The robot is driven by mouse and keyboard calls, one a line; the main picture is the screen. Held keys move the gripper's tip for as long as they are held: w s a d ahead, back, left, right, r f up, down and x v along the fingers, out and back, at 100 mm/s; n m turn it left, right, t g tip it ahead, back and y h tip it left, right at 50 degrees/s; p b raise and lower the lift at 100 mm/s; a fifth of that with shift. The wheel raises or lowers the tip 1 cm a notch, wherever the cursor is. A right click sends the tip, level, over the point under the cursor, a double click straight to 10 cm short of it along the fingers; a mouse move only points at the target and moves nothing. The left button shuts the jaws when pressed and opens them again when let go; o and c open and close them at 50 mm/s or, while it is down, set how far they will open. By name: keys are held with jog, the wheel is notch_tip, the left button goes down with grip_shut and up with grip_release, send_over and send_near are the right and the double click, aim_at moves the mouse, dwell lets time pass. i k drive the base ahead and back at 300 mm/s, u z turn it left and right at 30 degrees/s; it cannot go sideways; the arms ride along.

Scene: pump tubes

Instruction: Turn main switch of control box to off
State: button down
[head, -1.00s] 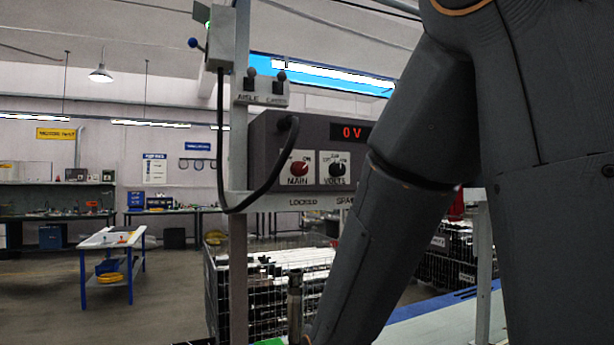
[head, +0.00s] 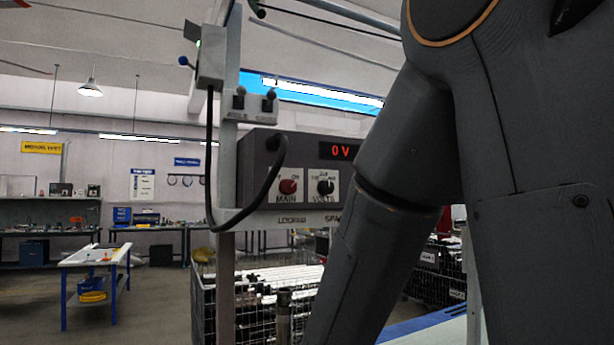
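The control box (head: 255,165) is a dark grey case on a shelf fixed to a grey post. Its red display reads 0 V. The red MAIN switch knob (head: 288,187) sits on a white plate at the left of its front, and its exact setting is too small to tell. The black VOLTS knob (head: 325,187) is to its right. A black cable loops in front of the box's left side. My arm covers the right part of the box. My gripper is not in view.
Two small levers (head: 253,104) stand on a bracket above the box. A wire-mesh crate (head: 255,310) holding pale tubes is below. A blue-legged table (head: 95,262) stands at the left, with open floor around it. My arm fills the right side.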

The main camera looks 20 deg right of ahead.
aim_at(287, 187)
jog(key=k, duration=1)
jog(key=u, duration=0.8)
jog(key=i, duration=0.85)
jog(key=z, duration=2.3)
